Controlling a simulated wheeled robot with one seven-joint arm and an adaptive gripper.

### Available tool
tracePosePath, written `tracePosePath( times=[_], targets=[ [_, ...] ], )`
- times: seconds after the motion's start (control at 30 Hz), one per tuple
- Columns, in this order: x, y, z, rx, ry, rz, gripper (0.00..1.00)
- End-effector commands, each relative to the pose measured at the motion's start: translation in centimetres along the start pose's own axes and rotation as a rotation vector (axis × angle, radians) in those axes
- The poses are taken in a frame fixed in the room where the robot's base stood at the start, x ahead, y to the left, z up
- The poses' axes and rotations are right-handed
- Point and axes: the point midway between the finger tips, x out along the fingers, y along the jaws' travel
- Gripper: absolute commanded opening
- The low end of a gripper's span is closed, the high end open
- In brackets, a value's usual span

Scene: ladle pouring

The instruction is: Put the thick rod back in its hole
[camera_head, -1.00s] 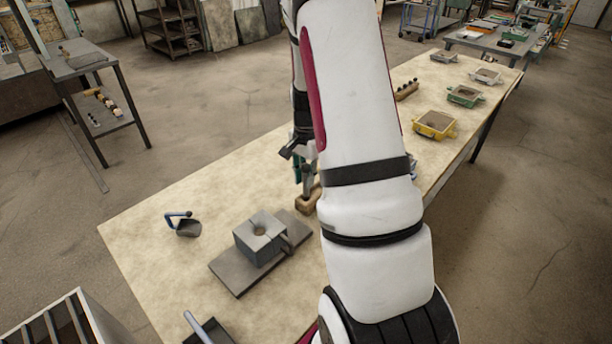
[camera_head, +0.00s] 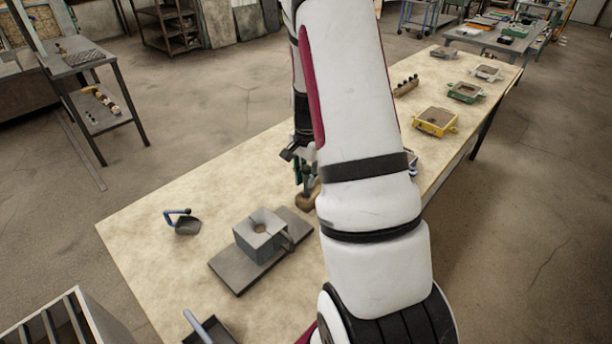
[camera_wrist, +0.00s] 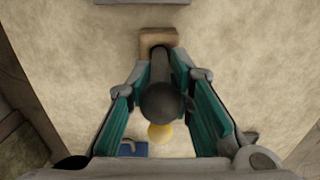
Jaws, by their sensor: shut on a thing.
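My gripper (camera_wrist: 168,78) has teal pads and is shut on the thick rod (camera_wrist: 165,102), a dark grey rod with a rounded top, seen nearly end-on in the wrist view. The rod's far end reaches the wooden block (camera_wrist: 146,38) and hides most of its top. I cannot tell whether the tip is in the hole or just above it. In the head view my gripper (camera_head: 304,172) is close above the same wooden block (camera_head: 307,201), partly hidden by my arm.
A grey mould box (camera_head: 258,240) on a flat plate stands nearer on the table, with a blue-handled scoop (camera_head: 184,223) to its left. Yellow (camera_head: 434,122) and green (camera_head: 465,92) moulds stand along the far right.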

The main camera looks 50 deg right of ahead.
Motion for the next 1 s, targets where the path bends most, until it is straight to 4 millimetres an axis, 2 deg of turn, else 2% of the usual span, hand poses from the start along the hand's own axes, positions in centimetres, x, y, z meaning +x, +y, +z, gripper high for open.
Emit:
tracePosePath(
  times=[1.0],
  targets=[
    [2.3, 0.0, 0.0, 0.001, 0.0, 0.0, 0.0]
  ],
)
